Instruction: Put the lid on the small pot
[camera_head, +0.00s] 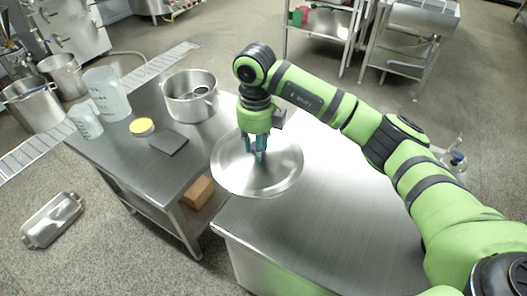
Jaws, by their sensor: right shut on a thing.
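The lid (283,177) is a wide, round, shiny metal disc, held roughly level at the left end of the near steel table. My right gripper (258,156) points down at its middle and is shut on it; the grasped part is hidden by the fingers. A small steel pot (180,107) stands open on the left steel table, behind and to the left of the lid. Something dark shows inside the pot. The lid is apart from the pot. My left gripper is not in view.
On the left steel table (125,165) are a clear beaker (107,95), a smaller beaker (86,122), a yellow-topped round dish (142,127) and a dark flat plate (168,143). Large pots (36,107) stand further left. The near table (335,215) is mostly bare.

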